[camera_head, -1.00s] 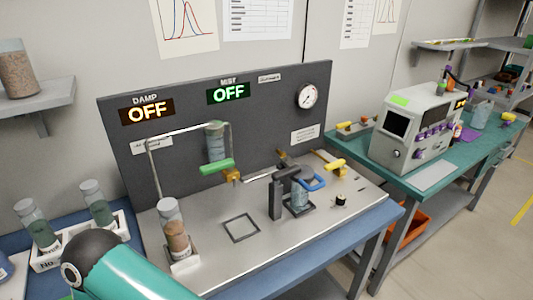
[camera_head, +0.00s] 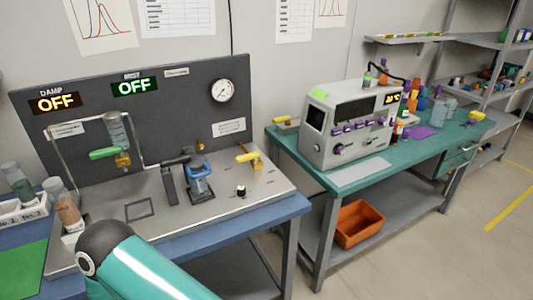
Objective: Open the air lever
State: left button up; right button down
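Several levers are in view, and I cannot read which is labelled air. A yellow-handled lever (camera_head: 249,157) sits at the right of the steel bench top (camera_head: 225,200), near the dark back panel (camera_head: 60,105). A green-handled lever (camera_head: 104,153) is under a clear vessel at the left. Another yellow handle (camera_head: 283,120) lies at the left end of the green table. My teal arm link crosses the bottom left. Neither gripper is in view.
A round gauge (camera_head: 222,90) and two displays reading OFF are on the panel. A jar of brown particles (camera_head: 66,208) stands at the bench's left. A grey instrument (camera_head: 345,122) stands on the green table (camera_head: 350,182). An orange bin (camera_head: 359,223) sits on its lower shelf.

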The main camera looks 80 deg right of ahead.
aim_at(255, 155)
jog(key=z, duration=0.35)
jog(key=k, duration=1.15)
jog(key=z, duration=0.85)
jog(key=i, duration=0.75)
jog(key=z, duration=0.15)
